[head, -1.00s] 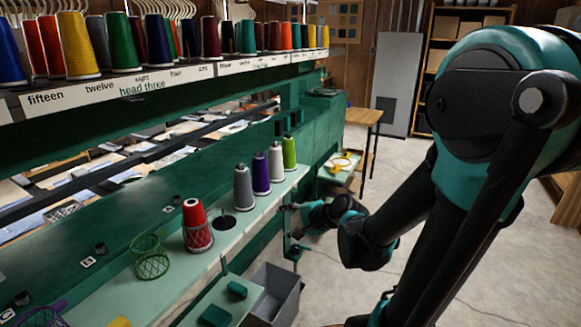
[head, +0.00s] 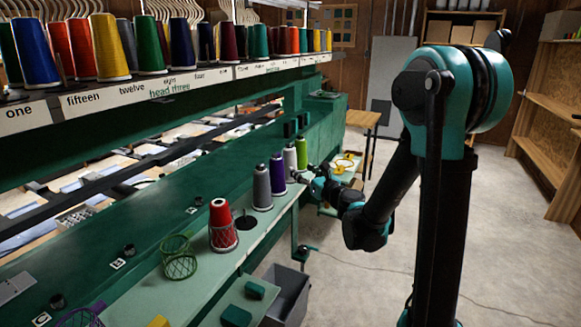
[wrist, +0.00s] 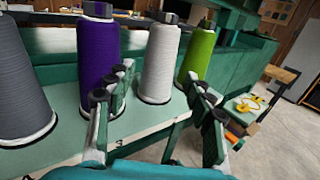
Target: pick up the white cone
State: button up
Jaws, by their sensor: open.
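The white cone (head: 290,160) stands upright on the pale green shelf (head: 262,229), between a purple cone (head: 277,173) and a green cone (head: 303,153). In the wrist view the white cone (wrist: 159,62) stands ahead, between the lines of my two fingers, with its lower part and base visible. My gripper (wrist: 158,92) is open and empty, its left finger overlapping the purple cone (wrist: 98,50) in the picture and its right finger near the green cone (wrist: 199,52). In the head view my gripper (head: 308,177) is at the shelf's front edge, beside the cones.
A grey cone (head: 262,188) stands left of the purple one. A grey bin (head: 288,292) stands below the shelf.

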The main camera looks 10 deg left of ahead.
aim_at(293, 162)
jog(key=x, duration=1)
jog(key=shift+w, duration=0.25)
jog(key=c, duration=1)
jog(key=shift+c, duration=0.2)
notch_tip(293, 162, up, 20)
